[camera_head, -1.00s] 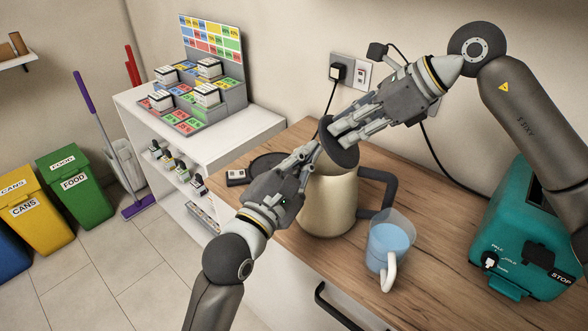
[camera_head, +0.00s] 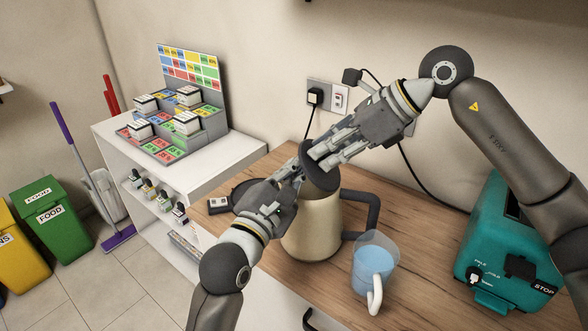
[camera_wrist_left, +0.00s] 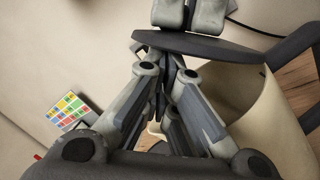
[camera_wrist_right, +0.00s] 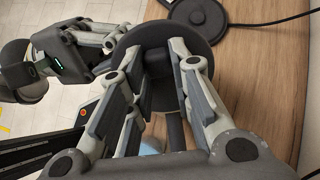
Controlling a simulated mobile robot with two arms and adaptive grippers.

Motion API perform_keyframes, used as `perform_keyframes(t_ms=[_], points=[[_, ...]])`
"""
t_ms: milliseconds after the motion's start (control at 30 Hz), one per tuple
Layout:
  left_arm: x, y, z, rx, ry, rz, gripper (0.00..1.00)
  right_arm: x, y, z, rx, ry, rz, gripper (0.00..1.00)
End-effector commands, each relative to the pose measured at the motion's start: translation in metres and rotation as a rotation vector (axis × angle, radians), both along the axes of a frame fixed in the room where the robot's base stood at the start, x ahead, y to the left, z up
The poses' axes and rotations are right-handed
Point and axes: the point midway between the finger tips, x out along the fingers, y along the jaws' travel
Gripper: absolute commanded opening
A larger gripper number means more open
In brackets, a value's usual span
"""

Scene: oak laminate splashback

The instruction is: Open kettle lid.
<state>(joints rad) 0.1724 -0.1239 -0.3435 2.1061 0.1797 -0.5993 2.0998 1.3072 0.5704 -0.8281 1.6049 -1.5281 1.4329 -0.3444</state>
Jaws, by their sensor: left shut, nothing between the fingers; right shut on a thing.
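The kettle (camera_head: 312,228) is beige with a dark handle (camera_head: 366,212) on its right side and stands on the wooden worktop. Its dark round lid (camera_head: 322,182) is tilted at the kettle's top; I cannot tell whether it still touches the rim. My right gripper (camera_head: 318,156) is shut on the lid's knob (camera_wrist_right: 157,68), seen in the right wrist view. In the left wrist view the lid (camera_wrist_left: 200,44) is nearly edge-on above the kettle body (camera_wrist_left: 262,115).
A clear mug (camera_head: 375,265) of blue liquid stands right of the kettle, near its handle. A teal appliance (camera_head: 495,245) is further right. The dark kettle base (camera_head: 248,188) lies behind my left gripper. A white shelf (camera_head: 205,165) stands at left.

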Motion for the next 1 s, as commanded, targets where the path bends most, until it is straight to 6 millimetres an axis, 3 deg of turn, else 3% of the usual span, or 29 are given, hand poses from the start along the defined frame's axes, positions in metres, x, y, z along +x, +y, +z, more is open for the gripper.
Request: perform_keyframes(t_ms=[233,267,433,1000], points=[[-0.0039,-0.0066,0.0076,-0.009,-0.014,-0.016,0.00,-0.0014,0.0039,-0.0016,0.002,0.002,0.007,0.00],[-0.0040,-0.0067,0.0080,-0.009,-0.016,-0.016,0.00,-0.0013,0.0040,-0.0018,0.002,0.002,0.007,0.22],[-0.0042,-0.0065,0.0087,-0.011,-0.016,-0.017,0.00,-0.0016,0.0044,-0.0027,0.001,0.004,0.008,0.43],[-0.0041,-0.0063,0.0090,-0.012,-0.018,-0.015,0.00,-0.0021,0.0018,-0.0015,0.000,0.006,0.007,0.43]])
